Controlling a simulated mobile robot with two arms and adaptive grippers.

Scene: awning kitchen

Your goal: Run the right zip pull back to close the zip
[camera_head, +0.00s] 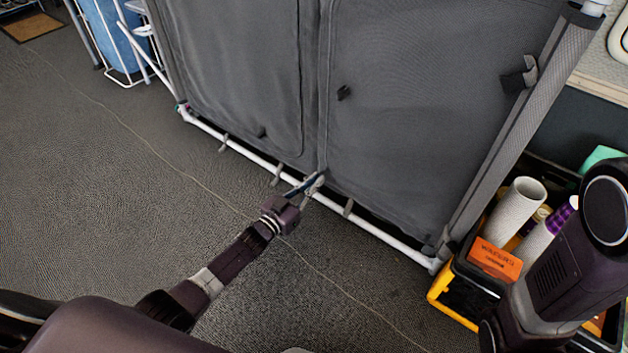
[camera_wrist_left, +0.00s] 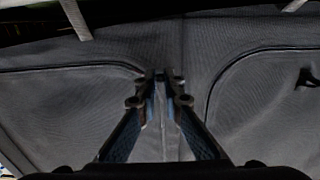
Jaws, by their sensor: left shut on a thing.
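A grey fabric cupboard front (camera_head: 420,110) hangs on a white tube frame, with two panels and a vertical seam between them. My left gripper (camera_head: 314,182) is at the bottom of that seam, by the lower tube. In the left wrist view its blue-padded fingers (camera_wrist_left: 166,78) are closed together at the seam. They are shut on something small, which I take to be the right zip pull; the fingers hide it. Curved dark zip lines run on both sides, one of them to the right (camera_wrist_left: 208,100). My right gripper is out of view; only my right arm shows.
A black and yellow crate (camera_head: 440,290) with rolls and an orange box (camera_head: 495,259) stands at the right, beside my right arm. A white rack with a blue thing (camera_head: 117,45) is at the upper left. The carpet (camera_head: 110,190) at the left is clear.

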